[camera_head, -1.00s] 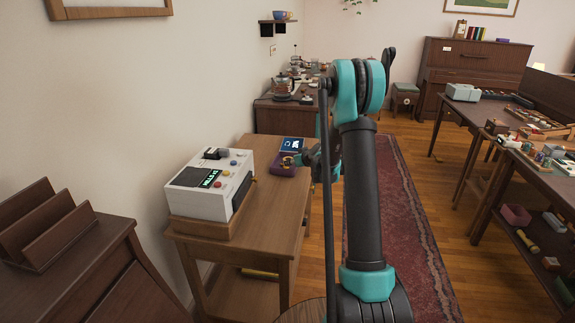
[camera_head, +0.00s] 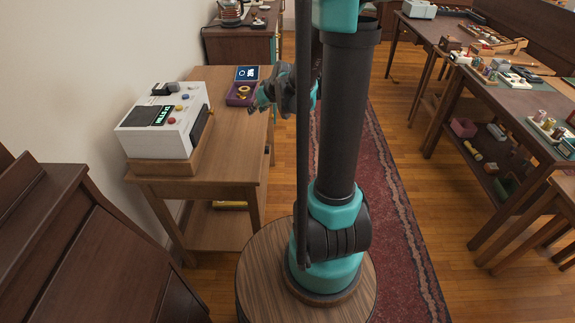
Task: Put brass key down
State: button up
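A small purple tray (camera_head: 231,101) lies on the wooden side table (camera_head: 228,140), near its far right edge. Small gold-coloured pieces (camera_head: 244,90) show in it; I cannot tell whether one is the brass key. My gripper (camera_head: 256,105) is beside the tray's right side, at about the table's edge, pointing left toward it. It is small and dark in this view and partly overlaps the tray's right side. I cannot make out its finger gap or anything held in it.
A white machine (camera_head: 166,120) with coloured buttons and a green display stands on the same table, left of the tray. A small blue-screened panel (camera_head: 246,73) is just behind the tray. Cluttered workbenches (camera_head: 455,110) stand at right. A red rug (camera_head: 385,215) lies between.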

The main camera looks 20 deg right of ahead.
jog(key=s+d+f+m+g+h, duration=0.1)
jog(key=s+f, duration=0.1)
jog(key=s, duration=1.1)
jog(key=s+d+f+m+g+h, duration=0.2)
jog(key=s+f, duration=0.1)
jog(key=s, duration=1)
jog(key=shift+s+d+f, duration=0.25)
jog(key=shift+s, duration=0.05)
